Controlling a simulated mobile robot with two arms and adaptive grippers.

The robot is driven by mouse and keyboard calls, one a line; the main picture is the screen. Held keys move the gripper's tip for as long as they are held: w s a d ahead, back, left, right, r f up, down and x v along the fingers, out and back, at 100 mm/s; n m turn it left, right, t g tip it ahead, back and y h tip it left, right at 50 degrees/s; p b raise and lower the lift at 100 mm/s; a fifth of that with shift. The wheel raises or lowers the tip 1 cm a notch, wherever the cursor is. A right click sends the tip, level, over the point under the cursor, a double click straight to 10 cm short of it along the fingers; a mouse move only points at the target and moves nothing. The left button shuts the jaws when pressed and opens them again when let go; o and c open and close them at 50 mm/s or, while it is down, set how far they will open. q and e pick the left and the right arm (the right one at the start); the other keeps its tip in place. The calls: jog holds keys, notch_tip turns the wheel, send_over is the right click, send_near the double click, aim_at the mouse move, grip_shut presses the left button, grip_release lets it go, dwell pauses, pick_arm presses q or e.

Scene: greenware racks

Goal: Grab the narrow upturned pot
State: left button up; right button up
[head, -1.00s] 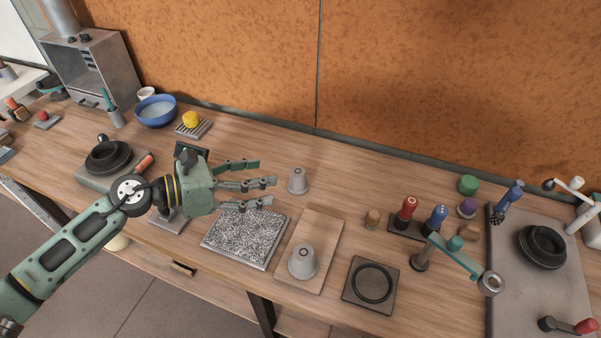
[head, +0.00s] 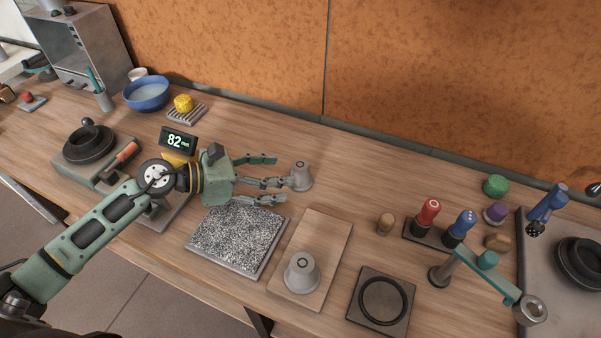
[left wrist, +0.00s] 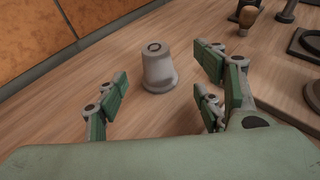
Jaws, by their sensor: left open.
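Two grey upturned pots show in the head view. The narrower pot (head: 302,176) stands on the bare wood at the back. The wider pot (head: 301,272) stands on a wooden board (head: 325,240) nearer the front. My left gripper (head: 284,182) is open, its fingers pointing right, just left of the narrow pot. In the left wrist view the narrow pot (left wrist: 158,68) stands upright on its rim, ahead of and between the spread fingers (left wrist: 165,84). A gap shows between the fingers and the pot. My right gripper is not in view.
A speckled slab (head: 238,238) lies below my left gripper. A dark square plate with a ring (head: 381,301) is at the front right. Red (head: 427,213) and blue (head: 460,227) handled tools stand to the right. The wood behind the narrow pot is clear.

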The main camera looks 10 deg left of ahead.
aim_at(292, 172)
pick_arm(q)
jog(key=x, duration=0.1)
jog(key=p+x, duration=0.1)
jog(key=x, duration=0.2)
jog(key=shift+w+f+p, duration=0.1)
jog(key=shift+w+p, duration=0.2)
jog(key=shift+w, duration=0.25)
jog(key=shift+d+f, duration=0.15)
jog(key=shift+f, duration=0.05)
jog(key=shift+c, duration=0.3)
jog(key=c, duration=1.3)
jog(key=shift+o, duration=0.2)
jog(key=shift+r, duration=0.1)
